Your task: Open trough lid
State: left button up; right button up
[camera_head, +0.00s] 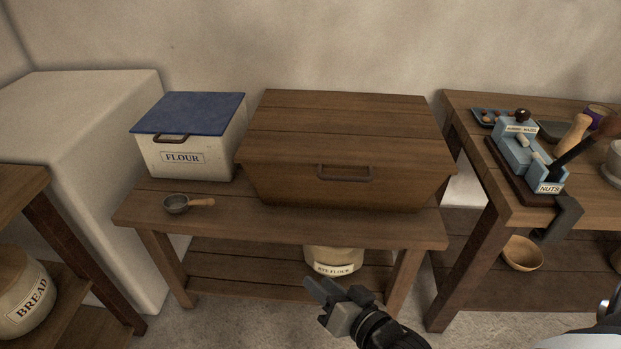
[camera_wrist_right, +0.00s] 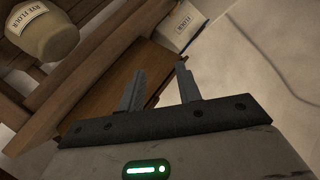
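The wooden trough (camera_head: 345,185) stands on a low wooden table with its plank lid (camera_head: 345,125) closed flat on top. A dark metal handle (camera_head: 345,173) is on its front. My right gripper (camera_head: 325,292) is in front of the table and below its top, apart from the trough. In the right wrist view the two fingers of the right gripper (camera_wrist_right: 160,88) are spread with nothing between them. The brown wooden trough (camera_wrist_right: 125,82) shows behind the fingers there. My left gripper is not in view.
A white flour bin (camera_head: 205,155) with a blue lid and a small scoop (camera_head: 178,204) stand left of the trough. A rye flour crock (camera_head: 334,262) is on the shelf below. Right, another table (camera_head: 535,214) holds a nut grinder set. The wall is close behind.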

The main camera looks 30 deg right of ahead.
aim_at(342, 177)
jog(key=w+d+r+m+t+h+b, duration=0.1)
jog(key=w+d+r+m+t+h, duration=0.15)
jog(key=d+m, duration=0.4)
jog(key=w+d+r+m+t+h+b, duration=0.1)
jog(key=w+d+m+t+h, duration=0.2)
jog(key=d+m, duration=0.35)
jog(key=shift+h, duration=0.25)
jog(key=shift+f+x, duration=0.2)
jog(key=shift+x, duration=3.4)
jog(key=shift+f+x, duration=0.15)
jog(key=shift+x, duration=3.4)
jog(key=shift+w, duration=0.1)
grip_shut()
